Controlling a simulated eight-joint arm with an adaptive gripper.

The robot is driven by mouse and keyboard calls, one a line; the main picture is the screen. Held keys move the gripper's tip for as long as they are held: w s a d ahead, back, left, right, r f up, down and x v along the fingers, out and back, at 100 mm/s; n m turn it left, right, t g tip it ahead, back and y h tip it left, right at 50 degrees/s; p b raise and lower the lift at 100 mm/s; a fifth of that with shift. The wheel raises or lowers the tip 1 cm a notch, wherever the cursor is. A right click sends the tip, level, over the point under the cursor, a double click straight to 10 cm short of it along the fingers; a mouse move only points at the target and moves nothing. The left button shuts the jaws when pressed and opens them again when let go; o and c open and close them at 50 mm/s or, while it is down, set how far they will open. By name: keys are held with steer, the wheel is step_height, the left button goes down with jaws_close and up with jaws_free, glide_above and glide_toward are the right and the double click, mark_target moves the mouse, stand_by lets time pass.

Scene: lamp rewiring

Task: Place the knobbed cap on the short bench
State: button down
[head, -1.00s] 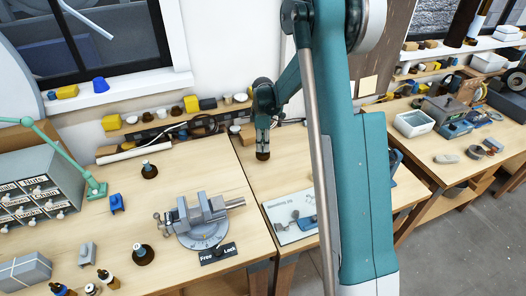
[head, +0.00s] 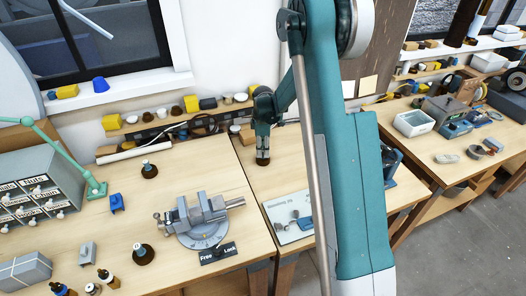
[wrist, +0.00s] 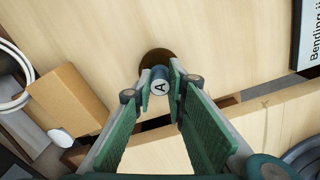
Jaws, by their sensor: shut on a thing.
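The knobbed cap is a dark brown disc (wrist: 157,58) with a grey knob marked "A" (wrist: 160,86). My gripper (wrist: 160,80) is shut on the knob, one finger on each side. In the head view my gripper (head: 263,146) points down over the back left of the short bench (head: 290,165), with the brown cap (head: 263,161) under its fingertips. The cap looks level and at or very close to the bench top; I cannot tell whether it touches.
Two similar brown knobbed caps (head: 149,170) (head: 143,254) stand on the left bench, with a grey vise (head: 205,215). A bending jig plate (head: 290,215) lies at the short bench's front. A cardboard box (wrist: 68,100) is near my gripper. Bare wood surrounds the cap.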

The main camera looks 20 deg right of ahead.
steer(key=c, duration=2.3)
jaws_free()
steer(key=shift+r, duration=0.1)
step_height(320, 180, up, 12)
steer(key=shift+r, duration=0.1)
